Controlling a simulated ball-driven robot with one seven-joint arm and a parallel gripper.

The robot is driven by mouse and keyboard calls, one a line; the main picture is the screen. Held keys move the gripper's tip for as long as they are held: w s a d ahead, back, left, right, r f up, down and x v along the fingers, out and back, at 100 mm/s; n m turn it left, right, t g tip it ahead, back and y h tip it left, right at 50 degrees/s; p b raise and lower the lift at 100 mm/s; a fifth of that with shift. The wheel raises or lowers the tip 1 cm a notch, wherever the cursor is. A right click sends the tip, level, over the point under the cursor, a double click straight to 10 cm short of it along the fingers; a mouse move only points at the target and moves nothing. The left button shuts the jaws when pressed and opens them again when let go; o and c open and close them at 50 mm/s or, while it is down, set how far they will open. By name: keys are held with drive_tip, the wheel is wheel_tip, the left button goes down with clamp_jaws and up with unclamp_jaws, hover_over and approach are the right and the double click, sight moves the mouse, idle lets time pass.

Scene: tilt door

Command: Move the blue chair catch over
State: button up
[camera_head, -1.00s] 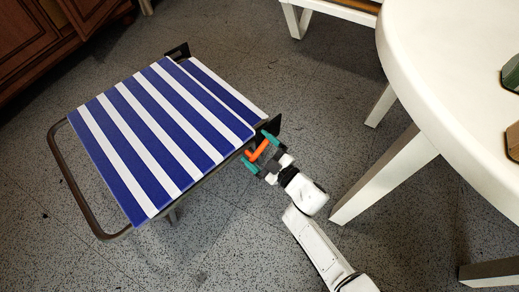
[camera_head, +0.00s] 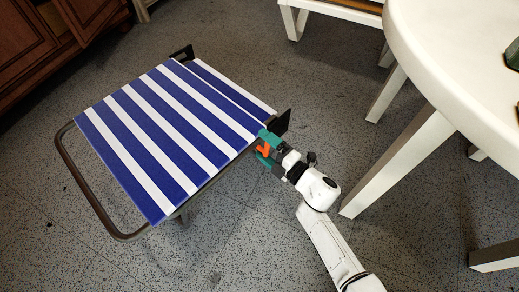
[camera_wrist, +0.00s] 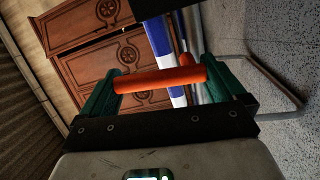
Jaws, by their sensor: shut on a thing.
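The blue-and-white striped chair (camera_head: 165,140) stands on the floor at the left of the head view, with a dark metal frame. An orange bar (camera_head: 264,151), which looks like its catch, is at the chair's right edge. My gripper (camera_head: 268,146) has teal fingers and is shut on this bar. In the wrist view, the orange bar (camera_wrist: 160,79) spans across between the teal fingers, with the striped chair (camera_wrist: 162,45) behind it. The bar's joint to the frame is hidden by the fingers.
A white round table (camera_head: 460,60) with thick legs (camera_head: 400,165) stands close to the right of my arm. A white bench (camera_head: 340,12) is at the top. A brown wooden cabinet (camera_head: 35,40) is at the upper left. Speckled floor is clear below the chair.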

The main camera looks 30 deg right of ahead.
drive_tip(key=shift+s+a+f+n, duration=0.1)
drive_tip(key=shift+a+f+n, duration=0.05)
drive_tip(key=shift+n, duration=0.55)
drive_tip(key=o, duration=1.1)
drive_tip(key=p+v, duration=0.2)
drive_tip(key=v, duration=0.8)
drive_tip(key=shift+s+p, duration=0.35)
drive_tip(key=shift+s, duration=0.05)
drive_tip(key=shift+w, duration=0.1)
